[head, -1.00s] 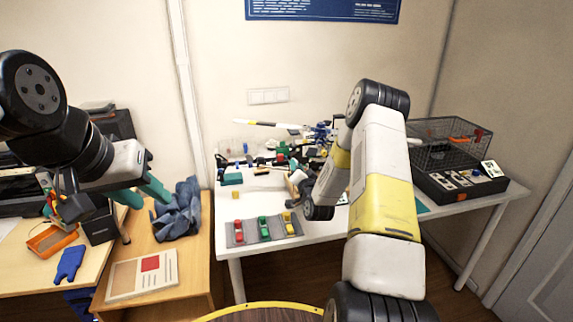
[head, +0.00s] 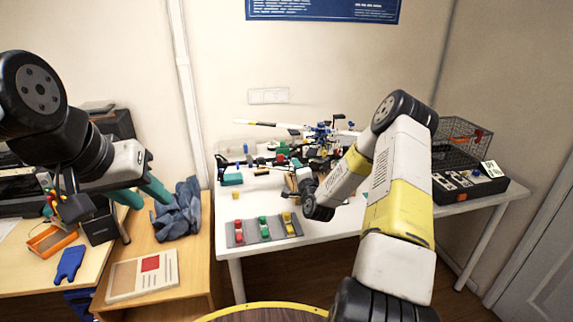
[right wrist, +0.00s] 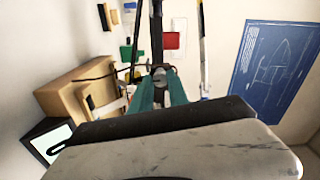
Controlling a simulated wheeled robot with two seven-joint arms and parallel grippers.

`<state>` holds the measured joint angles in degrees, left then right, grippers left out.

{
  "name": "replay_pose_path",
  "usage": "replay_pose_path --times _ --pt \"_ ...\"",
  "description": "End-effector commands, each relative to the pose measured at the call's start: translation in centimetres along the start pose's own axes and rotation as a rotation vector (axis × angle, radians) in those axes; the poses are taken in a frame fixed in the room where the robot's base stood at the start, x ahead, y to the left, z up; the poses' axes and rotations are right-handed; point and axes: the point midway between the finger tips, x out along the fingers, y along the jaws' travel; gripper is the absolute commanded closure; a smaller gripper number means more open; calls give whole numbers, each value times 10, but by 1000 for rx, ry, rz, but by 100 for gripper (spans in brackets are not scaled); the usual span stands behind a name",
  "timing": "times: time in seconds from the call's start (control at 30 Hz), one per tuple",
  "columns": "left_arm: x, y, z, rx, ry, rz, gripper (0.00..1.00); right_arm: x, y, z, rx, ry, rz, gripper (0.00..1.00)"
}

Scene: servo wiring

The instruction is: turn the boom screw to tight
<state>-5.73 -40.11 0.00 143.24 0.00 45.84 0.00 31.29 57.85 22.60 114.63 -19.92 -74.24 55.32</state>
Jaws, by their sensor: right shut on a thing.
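A blue, white and black model (head: 325,137) with a long pale boom (head: 262,123) stands at the back of the white table. My right gripper (right wrist: 160,88) has its teal fingers close together on a small dark grey round piece (right wrist: 158,72), which appears to be the boom screw. How tight it is cannot be told. In the head view my right wrist hides the fingertips and the screw. My left gripper (head: 143,195) hangs empty over the wooden side table at left, its teal fingers apart.
A grey tray (head: 252,241) with red, green and yellow pieces lies at the table's front. A wire basket (head: 462,140) and a black box (head: 465,187) stand at right. A small brown box (right wrist: 72,95) is close left of my right fingers.

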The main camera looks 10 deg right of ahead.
Motion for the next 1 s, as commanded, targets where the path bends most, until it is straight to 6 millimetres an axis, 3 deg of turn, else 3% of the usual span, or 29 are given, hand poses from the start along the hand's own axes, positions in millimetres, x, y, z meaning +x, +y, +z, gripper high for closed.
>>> replay_pose_path --times 0.43,0.47,0.53,0.87,1.0 --pt "0 0 0 0 0 0 64 -1 1 1 10 -2 3 100" --pt "0 0 0 0 0 0 64 -1 1 1 10 -2 3 74" --pt "0 0 0 0 0 0 64 -1 1 1 9 -1 3 60" --pt "0 0 0 0 0 0 64 -1 1 0 8 0 2 58" --pt "0 0 0 0 0 0 64 -14 1 0 8 -1 4 58"
